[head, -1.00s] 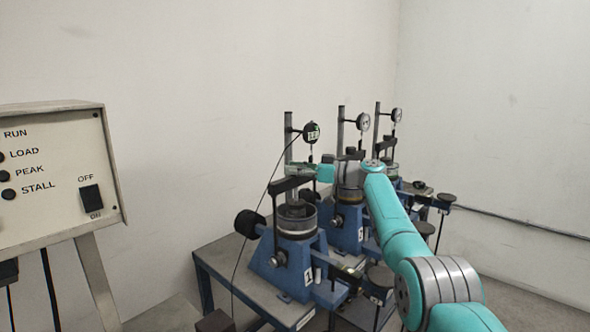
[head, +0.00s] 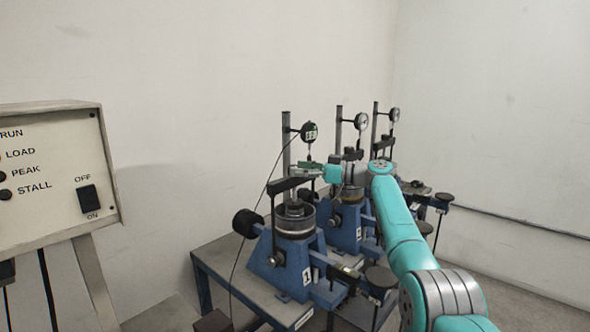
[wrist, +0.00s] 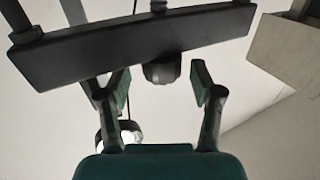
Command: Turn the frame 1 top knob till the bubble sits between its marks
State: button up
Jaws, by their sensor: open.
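Frame 1 (head: 284,262) is the nearest blue lever frame, with a "1" label, a dark crossbeam (head: 288,185) and a dial gauge (head: 310,132) above. My gripper (head: 309,166) is beside its upright, just above the crossbeam. In the wrist view, the gripper (wrist: 161,86) is open, with green pads on both fingers. A rounded black knob (wrist: 162,72) on the dark beam (wrist: 140,42) shows between the fingertips, with a visible gap to the right finger.
Two similar lever frames (head: 346,213) stand behind, close to my arm. A control box (head: 50,180) with an OFF/ON switch stands at the left. A thin cable (head: 252,215) hangs by frame 1's left side. A dark counterweight (head: 247,223) sticks out left.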

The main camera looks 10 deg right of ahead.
jog(key=v, duration=0.9)
jog(key=shift+s+d, duration=0.15)
jog(key=shift+d, duration=0.15)
jog(key=shift+f, duration=0.1)
